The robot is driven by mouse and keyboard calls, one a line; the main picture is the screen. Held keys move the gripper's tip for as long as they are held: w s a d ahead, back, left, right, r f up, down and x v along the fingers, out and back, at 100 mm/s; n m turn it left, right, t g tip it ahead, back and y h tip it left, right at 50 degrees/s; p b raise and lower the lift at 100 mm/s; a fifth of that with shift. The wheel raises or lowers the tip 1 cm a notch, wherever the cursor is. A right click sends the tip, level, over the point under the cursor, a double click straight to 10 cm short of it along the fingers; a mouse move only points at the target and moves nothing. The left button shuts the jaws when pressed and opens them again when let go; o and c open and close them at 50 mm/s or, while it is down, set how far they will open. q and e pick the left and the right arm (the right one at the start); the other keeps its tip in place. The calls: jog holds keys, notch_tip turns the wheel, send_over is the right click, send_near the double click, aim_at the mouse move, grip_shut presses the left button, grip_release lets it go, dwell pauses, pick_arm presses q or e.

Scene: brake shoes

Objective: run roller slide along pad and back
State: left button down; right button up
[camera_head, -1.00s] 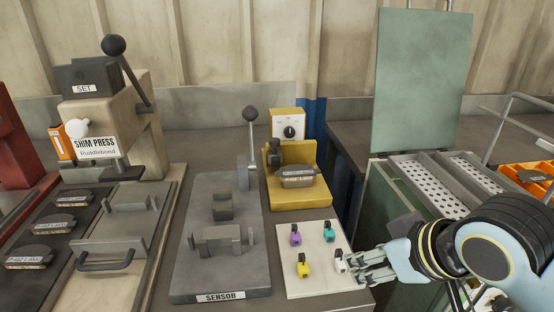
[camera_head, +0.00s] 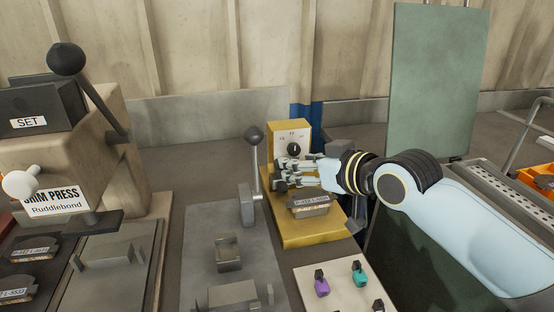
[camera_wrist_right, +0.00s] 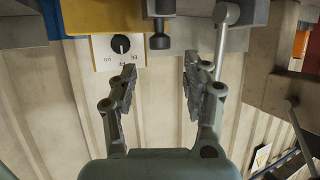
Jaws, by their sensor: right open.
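The yellow fixture (camera_head: 320,228) stands at the centre of the bench, with a white dial box on its back. A brake pad (camera_head: 309,205) with a label lies on it. The dark roller slide (camera_head: 280,186) is at the fixture's left, partly hidden by my right gripper (camera_head: 288,174). In the right wrist view the roller slide (camera_wrist_right: 159,40) shows as a dark knob just beyond the gap between the open fingers (camera_wrist_right: 160,68). Nothing is between the fingers. I cannot tell whether a finger touches the slide. My left gripper is out of view.
A lever with a ball top (camera_head: 254,134) stands close left of the fixture, on the grey sensor plate (camera_head: 202,270). A white board (camera_head: 336,290) with coloured clips is in front. The shim press (camera_head: 75,170) is at the left, a green panel (camera_head: 432,80) at the right.

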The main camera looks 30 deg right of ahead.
aim_at(281, 178)
jog(key=x, duration=0.5)
jog(key=shift+w+a+f, duration=0.1)
jog(key=shift+w, duration=0.2)
jog(key=shift+x, duration=1.2)
jog(key=shift+s, duration=0.1)
jog(key=c, duration=0.4)
grip_shut()
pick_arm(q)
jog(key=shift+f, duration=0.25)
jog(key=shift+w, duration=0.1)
